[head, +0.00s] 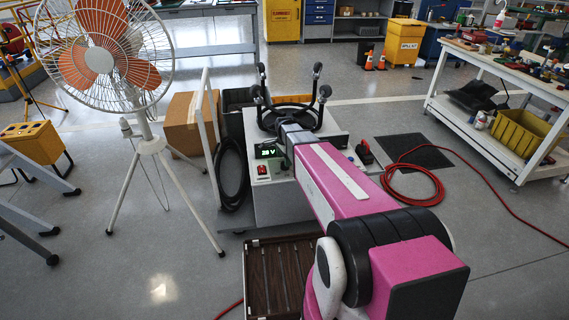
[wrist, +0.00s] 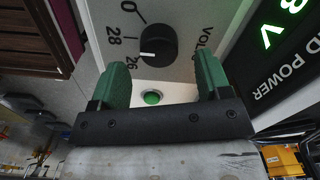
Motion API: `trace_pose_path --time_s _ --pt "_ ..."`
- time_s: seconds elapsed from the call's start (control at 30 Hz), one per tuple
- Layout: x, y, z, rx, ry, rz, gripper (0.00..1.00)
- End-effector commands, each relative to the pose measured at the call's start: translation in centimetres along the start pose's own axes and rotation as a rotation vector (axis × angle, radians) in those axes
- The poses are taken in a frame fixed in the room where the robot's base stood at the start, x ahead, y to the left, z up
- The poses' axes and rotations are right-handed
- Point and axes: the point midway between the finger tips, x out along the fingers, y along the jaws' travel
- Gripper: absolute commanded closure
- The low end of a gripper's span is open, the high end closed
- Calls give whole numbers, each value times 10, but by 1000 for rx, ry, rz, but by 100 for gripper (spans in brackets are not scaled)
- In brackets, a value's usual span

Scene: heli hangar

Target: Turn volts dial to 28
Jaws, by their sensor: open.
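The volts dial (wrist: 160,45) is a round black knob with a white pointer mark on a pale panel. In the wrist view the mark is on the knob's left side, close to the printed 26 and below the 28. My gripper (wrist: 163,72) is open, its two green fingers apart and empty, with their tips just short of the dial.
A green round button or lamp (wrist: 151,98) sits between my fingers below the dial. A red switch (head: 262,170) is under the display. A fan (head: 108,50) stands left; a red hose (head: 415,195) lies right.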

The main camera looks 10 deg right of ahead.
Motion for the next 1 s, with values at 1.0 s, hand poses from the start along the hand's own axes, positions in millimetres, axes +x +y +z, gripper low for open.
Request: trace_pose_path --time_s 1.0 --pt "-74 6 2 -24 -1 1 29"
